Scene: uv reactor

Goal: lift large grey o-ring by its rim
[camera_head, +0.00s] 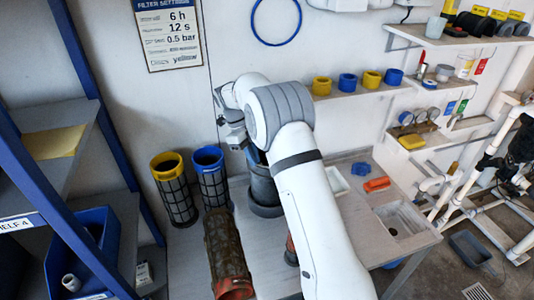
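I cannot make out a separate large grey o-ring in the head view. A dark grey cylinder (263,188) with a wide round foot stands on the bench behind my arm, and its top is partly covered by my arm. My gripper (237,143) is above and slightly left of this cylinder, pointing down. Its fingertips are small and partly hidden, so I cannot see whether they are open or hold anything.
A yellow-topped filter (177,197) and blue-topped filter (213,184) stand left of the cylinder. A blue ring (275,43) hangs on the wall. An orange item (377,184) and a sink (402,221) are at right.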

